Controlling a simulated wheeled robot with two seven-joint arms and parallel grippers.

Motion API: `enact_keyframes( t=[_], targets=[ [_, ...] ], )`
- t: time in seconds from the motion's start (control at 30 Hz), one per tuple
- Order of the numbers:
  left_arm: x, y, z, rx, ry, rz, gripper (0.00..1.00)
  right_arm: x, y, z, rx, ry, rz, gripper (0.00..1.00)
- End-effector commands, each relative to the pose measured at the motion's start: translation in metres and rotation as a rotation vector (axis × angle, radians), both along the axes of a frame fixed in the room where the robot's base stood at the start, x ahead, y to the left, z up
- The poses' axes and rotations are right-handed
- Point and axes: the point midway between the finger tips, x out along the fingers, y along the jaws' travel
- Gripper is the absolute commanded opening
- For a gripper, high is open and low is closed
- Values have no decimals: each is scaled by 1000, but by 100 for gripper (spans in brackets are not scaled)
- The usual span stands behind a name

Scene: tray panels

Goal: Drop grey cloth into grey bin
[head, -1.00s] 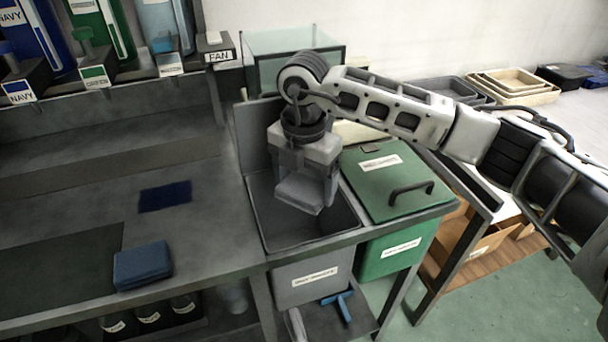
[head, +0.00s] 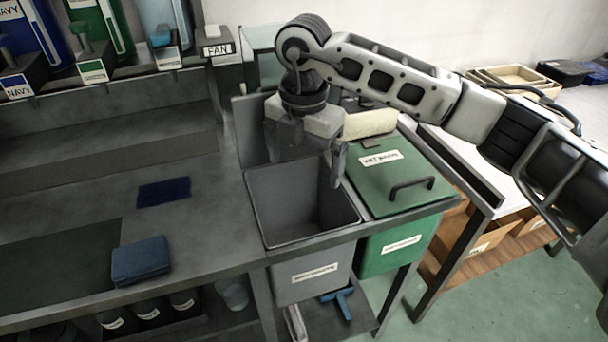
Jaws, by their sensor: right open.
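The grey bin (head: 312,282) is set into the end of the bench, its lid raised at the back and its mouth open. My right gripper (head: 310,163) is above the back part of the bin's mouth, open, with one finger showing at its right side. Nothing shows between its fingers. I cannot make out the grey cloth in the bin; the inside is grey and its bottom is not clearly seen. My left gripper is not in view.
A green bin (head: 395,250) with a closed lid stands right of the grey bin. A folded blue cloth (head: 141,260) and a flat navy cloth (head: 164,193) lie on the bench. Labelled dispensers stand at the back left. Pale trays (head: 512,82) sit at the back right.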

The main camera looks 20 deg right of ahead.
Motion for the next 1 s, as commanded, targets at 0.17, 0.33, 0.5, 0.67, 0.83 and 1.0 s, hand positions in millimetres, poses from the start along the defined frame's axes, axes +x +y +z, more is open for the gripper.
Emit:
enact_keyframes(
  t=[0.17, 0.33, 0.5, 0.67, 0.83, 1.0],
  targets=[
    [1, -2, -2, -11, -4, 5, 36, 1, 0, 46, 0, -6, 2, 100],
    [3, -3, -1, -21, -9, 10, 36, 0, 1, 84, 1, -4, 1, 100],
    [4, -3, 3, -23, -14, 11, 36, 0, 0, 109, -1, -3, 0, 100],
    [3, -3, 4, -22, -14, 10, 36, 0, 0, 117, -1, 0, 0, 100],
    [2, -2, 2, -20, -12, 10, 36, 0, 0, 117, -2, 1, 1, 100],
    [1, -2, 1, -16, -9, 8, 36, 0, 0, 117, -1, 0, 1, 100]
  ],
)
